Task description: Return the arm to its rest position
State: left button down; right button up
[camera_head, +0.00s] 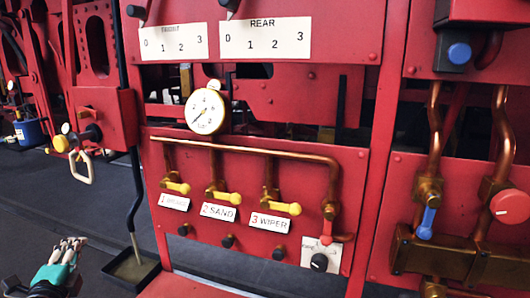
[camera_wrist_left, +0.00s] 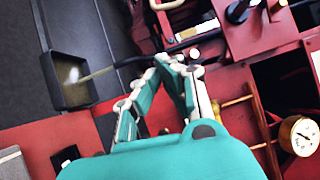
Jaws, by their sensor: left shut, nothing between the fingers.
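My left gripper (camera_head: 72,244) is at the lower left of the head view, low and in front of the red panel. It is shut and empty. In the left wrist view its teal and white fingers (camera_wrist_left: 170,62) come together over the red structure. My right gripper is in neither view.
A red panel carries a gauge (camera_head: 205,112), yellow-handled valves labelled SAND (camera_head: 228,199) and WIPER (camera_head: 283,208), and copper pipes. A dark tray (camera_head: 131,270) with a hose end stands right of my left gripper. Dark floor (camera_head: 40,205) lies open at left.

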pick_arm(q)
jog(key=s+d+f+n+g, duration=0.4)
jog(key=s+f, duration=0.1)
jog(key=f, duration=0.4)
jog(key=s+d+f+n+g, duration=0.35)
jog(key=s+f, duration=0.25)
jog(key=f, duration=0.4)
jog(key=s+d+f+n+g+h, duration=0.2)
jog(key=s+d+f+n+g, duration=0.2)
jog(key=s+d, duration=0.4)
jog(key=s+d+f+n+g+h, duration=0.25)
jog(key=s+d+f, duration=0.35)
jog(key=s, duration=0.5)
notch_tip(320, 180, down, 23)
jog(key=g, duration=0.2)
jog(key=s+a+f+g, duration=0.1)
jog(key=s+a+f, duration=0.1)
jog(key=s+f, duration=1.5)
jog(key=shift+s+a+f, duration=0.2)
jog(key=shift+s, duration=0.35)
